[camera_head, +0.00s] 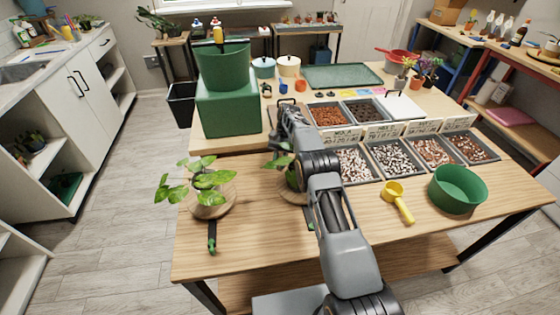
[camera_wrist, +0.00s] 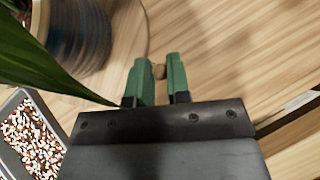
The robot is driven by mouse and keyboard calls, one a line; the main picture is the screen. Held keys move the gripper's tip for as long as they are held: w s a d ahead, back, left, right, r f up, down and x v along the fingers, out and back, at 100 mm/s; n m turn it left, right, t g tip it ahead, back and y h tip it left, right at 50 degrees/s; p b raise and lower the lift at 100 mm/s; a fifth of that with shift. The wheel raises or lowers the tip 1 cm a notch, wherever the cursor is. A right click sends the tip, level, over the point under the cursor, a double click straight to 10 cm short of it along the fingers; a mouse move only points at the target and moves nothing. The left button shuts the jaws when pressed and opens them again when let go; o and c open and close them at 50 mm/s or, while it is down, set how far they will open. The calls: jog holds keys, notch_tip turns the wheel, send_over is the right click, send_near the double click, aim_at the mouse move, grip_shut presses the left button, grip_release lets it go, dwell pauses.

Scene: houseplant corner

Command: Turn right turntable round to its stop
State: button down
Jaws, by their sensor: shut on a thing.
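The right turntable (camera_head: 292,197) is a round wooden disc on the bench, partly hidden behind my arm. It bears a leafy plant (camera_head: 283,162). In the wrist view the disc (camera_wrist: 128,28) lies at the upper left with a dark pot (camera_wrist: 78,32) on it, and a long leaf (camera_wrist: 45,70) reaches towards my gripper. The peg's join to the disc is not clear. A dark strip with green (camera_head: 311,227) lies in front of the disc, partly hidden by my arm.
The left turntable (camera_head: 211,211) bears another leafy plant (camera_head: 207,181), with a dark, green-tipped strip (camera_head: 211,237) in front. A green box (camera_head: 228,112) stands behind. Several bins of pebbles (camera_head: 397,157), a yellow scoop (camera_head: 397,198) and a green bowl (camera_head: 458,189) are to the right.

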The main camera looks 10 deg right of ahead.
jog(key=shift+s+a+f+n+g+h, duration=0.3)
jog(key=shift+s+a+n+h, duration=0.15)
jog(key=shift+n+h, duration=0.2)
jog(key=shift+s+a+f+n+g+h, duration=0.2)
jog(key=shift+s+a+f+n+h, duration=0.1)
jog(key=shift+s+n+h, duration=0.35)
jog(key=shift+a, duration=0.1)
jog(key=c, duration=1.1)
grip_release()
jog(key=shift+r, duration=0.1)
notch_tip(320, 180, up, 5)
jog(key=p, duration=0.4)
jog(key=shift+w, duration=0.15)
jog(key=shift+s+b, duration=0.35)
jog(key=shift+b, duration=0.25)
jog(key=s+d+r+b, duration=0.1)
jog(key=s+r+b, duration=0.1)
jog(key=s+r, duration=0.6)
jog(key=s, duration=0.5)
jog(key=shift+d+r+n, duration=0.2)
jog(key=shift+r+n, duration=0.1)
jog(key=shift+r, duration=0.1)
